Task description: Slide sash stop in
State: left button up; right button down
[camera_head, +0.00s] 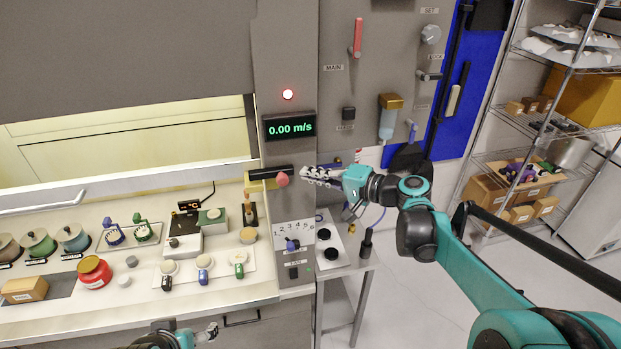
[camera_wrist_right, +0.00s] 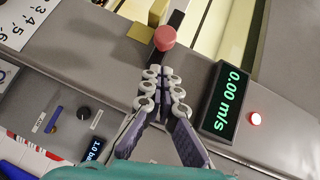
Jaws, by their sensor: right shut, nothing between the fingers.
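The sash stop is a dark bar with a pinkish-red round knob (camera_head: 281,179), seated in a yellow bracket (camera_head: 258,185) on the grey post under the display. The knob (camera_wrist_right: 165,38) also shows in the right wrist view, just beyond my fingertips. My right gripper (camera_head: 306,173) is shut and empty, to the right of the knob and pointing at it. In the wrist view, its fingertips (camera_wrist_right: 165,70) lie close together near the knob; whether they touch it I cannot tell. My left gripper (camera_head: 210,332) is only partly in view at the bottom edge, and its jaws are unclear.
The display (camera_head: 290,126) reads 0.00 m/s, with a red lamp (camera_head: 288,95) lit above it. The raised grey sash (camera_head: 120,50) leaves the hood open. Jars, a red pot (camera_head: 94,272) and small devices stand on the bench. A wire shelf (camera_head: 560,130) stands at right.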

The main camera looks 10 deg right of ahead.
jog(key=w+d+b+v, duration=0.1)
jog(key=v, duration=1)
jog(key=s+a+f+n+g+h+b, duration=0.1)
jog(key=s+a+f+h+b, duration=0.2)
jog(key=f, duration=0.5)
jog(key=s+a+f+g+b, duration=0.1)
jog(key=s+a+f+b, duration=0.15)
jog(key=f+b, duration=0.45)
jog(key=s+a+f+n+g+h+b, duration=0.1)
jog(key=s+a+f+g+h+b, duration=0.2)
jog(key=f, duration=0.6)
pick_arm(q)
notch_tip(320, 180, down, 27)
jog(key=b, duration=1.3)
jog(key=shift+d+f, duration=0.15)
jog(key=shift+d, duration=0.25)
pick_arm(e)
jog(key=s+d+f+n+h, duration=0.1)
jog(key=s+f, duration=0.2)
jog(key=f, duration=0.4)
jog(key=s+d+f+n+h, duration=0.2)
jog(key=s+f, duration=0.2)
jog(key=f, duration=0.3)
jog(key=s+d+f+n+t+h, duration=0.1)
jog(key=s+f, duration=0.3)
jog(key=f, duration=0.4)
jog(key=shift+d+n+h, duration=0.3)
jog(key=shift+d+h, duration=0.4)
pick_arm(q)
jog(key=shift+s, duration=0.1)
